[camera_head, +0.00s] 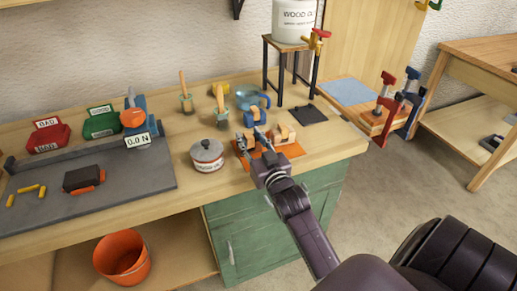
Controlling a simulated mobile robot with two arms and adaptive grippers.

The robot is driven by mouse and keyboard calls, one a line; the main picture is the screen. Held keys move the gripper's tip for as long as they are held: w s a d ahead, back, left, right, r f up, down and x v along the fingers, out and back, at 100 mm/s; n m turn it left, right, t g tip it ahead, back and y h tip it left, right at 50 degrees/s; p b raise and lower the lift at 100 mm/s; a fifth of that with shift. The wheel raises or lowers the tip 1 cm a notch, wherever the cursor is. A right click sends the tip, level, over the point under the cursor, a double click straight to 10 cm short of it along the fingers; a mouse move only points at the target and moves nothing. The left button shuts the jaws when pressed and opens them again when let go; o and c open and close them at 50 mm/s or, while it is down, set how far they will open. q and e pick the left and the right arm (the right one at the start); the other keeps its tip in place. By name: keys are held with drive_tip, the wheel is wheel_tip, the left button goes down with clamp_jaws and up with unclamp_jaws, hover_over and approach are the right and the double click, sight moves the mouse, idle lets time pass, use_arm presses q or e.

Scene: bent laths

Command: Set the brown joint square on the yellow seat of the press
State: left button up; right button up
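My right gripper (264,142) reaches over the orange mat (292,151) at the bench's front right. Its fingertips are small and overlap the pieces there, so I cannot tell whether it is open or shut or holds anything. Tan-brown wooden pieces (284,133) stand on or by this mat, beside the gripper; I cannot tell which is the brown joint. A blue device with an orange disc (133,118) and a "0.0 N" display (138,141), perhaps the press, stands at the grey plate's back edge. Small yellow pieces (27,189) lie on the plate's left; no yellow seat is clear. My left gripper is out of view.
The grey plate (140,185) also bears a dark block (82,178) with orange parts. Red (48,134) and green (101,121) labelled bins stand behind. A lidded pot (207,155) is left of my gripper. A stool with a white container (293,20) stands behind. An orange bucket (122,257) is below.

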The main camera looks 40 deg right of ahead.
drive_tip(key=p+v, duration=0.2)
drive_tip(key=v, duration=0.7)
drive_tip(key=shift+s+a+r+p, duration=0.15)
drive_tip(key=shift+s+p, duration=0.1)
drive_tip(key=shift+p, duration=0.15)
drive_tip(key=shift+s+a, duration=0.1)
drive_tip(key=shift+s, duration=0.55)
